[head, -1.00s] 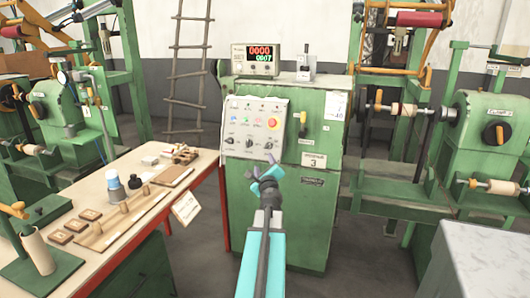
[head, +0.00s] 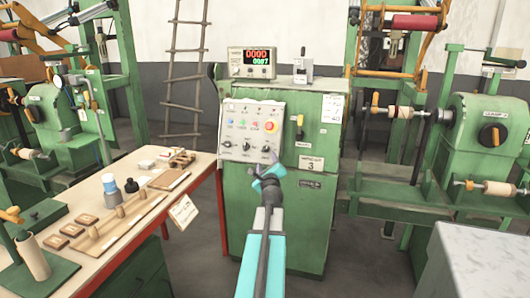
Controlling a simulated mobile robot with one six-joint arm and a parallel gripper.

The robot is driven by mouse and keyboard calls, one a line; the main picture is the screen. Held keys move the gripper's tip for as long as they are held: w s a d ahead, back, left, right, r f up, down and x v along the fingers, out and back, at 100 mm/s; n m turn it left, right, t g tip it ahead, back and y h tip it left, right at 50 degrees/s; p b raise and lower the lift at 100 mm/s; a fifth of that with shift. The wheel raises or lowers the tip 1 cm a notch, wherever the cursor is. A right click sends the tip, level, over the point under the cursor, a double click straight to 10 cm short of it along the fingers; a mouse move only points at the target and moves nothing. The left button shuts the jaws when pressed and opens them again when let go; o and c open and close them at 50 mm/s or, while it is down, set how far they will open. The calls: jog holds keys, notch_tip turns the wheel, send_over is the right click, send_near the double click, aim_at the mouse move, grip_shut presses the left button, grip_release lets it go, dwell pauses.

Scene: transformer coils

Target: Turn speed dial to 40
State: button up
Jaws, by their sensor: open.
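A white control panel (head: 252,128) is mounted on the front of the green machine cabinet (head: 262,215). Several dark dials sit along its lower part: a left one (head: 228,144), a middle one (head: 247,146) and a right one (head: 265,150). Their labels and scales are too small to read, so I cannot tell which is the speed dial or its setting. My gripper (head: 265,175) is open and empty, just below the panel's lower right in the picture. The gap between it and the panel is hard to judge.
The panel also has coloured buttons (head: 243,125) and a red stop button (head: 271,127). A digital display (head: 250,62) stands on the cabinet. A workbench (head: 150,205) with small parts is on the left, a winding machine (head: 470,140) on the right, and a grey-topped block (head: 485,262) at lower right.

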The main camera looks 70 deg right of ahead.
aim_at(265, 149)
jog(key=shift+x, duration=5.9)
jog(key=shift+s, duration=0.1)
jog(key=c, duration=1.1)
